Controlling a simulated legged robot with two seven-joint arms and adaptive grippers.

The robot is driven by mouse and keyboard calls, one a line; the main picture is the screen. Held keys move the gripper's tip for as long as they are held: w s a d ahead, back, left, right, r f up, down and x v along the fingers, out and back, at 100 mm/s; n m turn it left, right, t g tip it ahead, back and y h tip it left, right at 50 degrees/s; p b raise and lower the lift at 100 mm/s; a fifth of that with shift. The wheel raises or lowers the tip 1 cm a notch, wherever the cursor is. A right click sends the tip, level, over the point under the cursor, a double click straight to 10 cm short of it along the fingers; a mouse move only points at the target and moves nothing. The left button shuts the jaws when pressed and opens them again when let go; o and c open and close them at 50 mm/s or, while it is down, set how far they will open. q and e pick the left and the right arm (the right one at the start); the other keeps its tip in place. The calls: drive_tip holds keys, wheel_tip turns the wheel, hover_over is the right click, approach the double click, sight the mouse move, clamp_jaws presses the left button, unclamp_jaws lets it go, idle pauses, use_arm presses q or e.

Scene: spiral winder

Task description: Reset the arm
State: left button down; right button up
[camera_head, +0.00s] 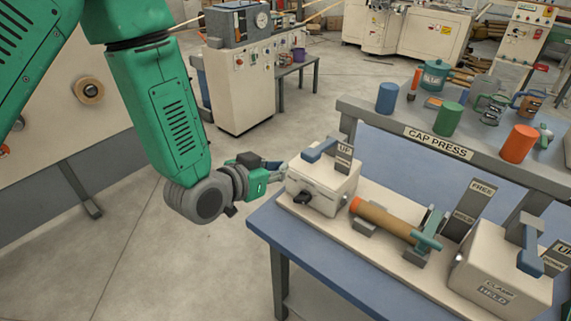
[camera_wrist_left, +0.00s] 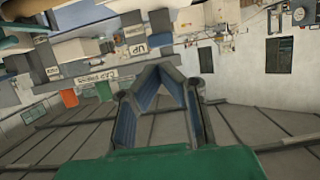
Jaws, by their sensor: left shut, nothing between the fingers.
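My left gripper (camera_head: 279,168) is shut and empty, in front of the left edge of the left white box (camera_head: 322,187). I cannot tell whether its fingertips touch the box. In the left wrist view, the fingers of the left gripper (camera_wrist_left: 160,68) meet at their tips. The left box has a blue lever (camera_head: 320,150) on top, by a grey plate marked UP (camera_head: 344,157); that sign also shows upside down in the left wrist view (camera_wrist_left: 137,48). My green left arm comes down from the upper left. My right gripper is not in view.
A brown tube (camera_head: 382,219) with an orange end lies in a cradle beside a teal clamp (camera_head: 430,232). A second white box (camera_head: 499,282) with a blue lever stands right. Behind is a CAP PRESS shelf (camera_head: 438,144) with coloured cylinders. Floor left of the blue table is clear.

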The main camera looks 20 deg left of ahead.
use_arm(q)
drive_tip(key=shift+w, duration=0.2)
idle(0.5)
drive_tip(key=s+a+f+n+g+y+b, duration=0.1)
drive_tip(key=s+a+f+g+b, duration=0.15)
drive_tip(key=s+f, duration=0.65)
drive_tip(key=s+a+f+n+g+y+b, duration=0.15)
drive_tip(key=s+f+g+b, duration=0.3)
drive_tip(key=f, duration=0.85)
drive_tip(key=s+a+f+g+y+b, duration=0.1)
drive_tip(key=s+a+f+g, duration=0.1)
drive_tip(key=s+f, duration=0.4)
drive_tip(key=s+a+f+g+y+b, duration=0.1)
drive_tip(key=s+a+f+g+b, duration=0.1)
drive_tip(key=s+f, duration=0.4)
drive_tip(key=s+a+n+g, duration=0.1)
drive_tip(key=s, duration=0.4)
drive_tip(key=shift+s+a+b, duration=0.15)
drive_tip(key=shift+s+b, duration=0.15)
drive_tip(key=shift+s, duration=0.1)
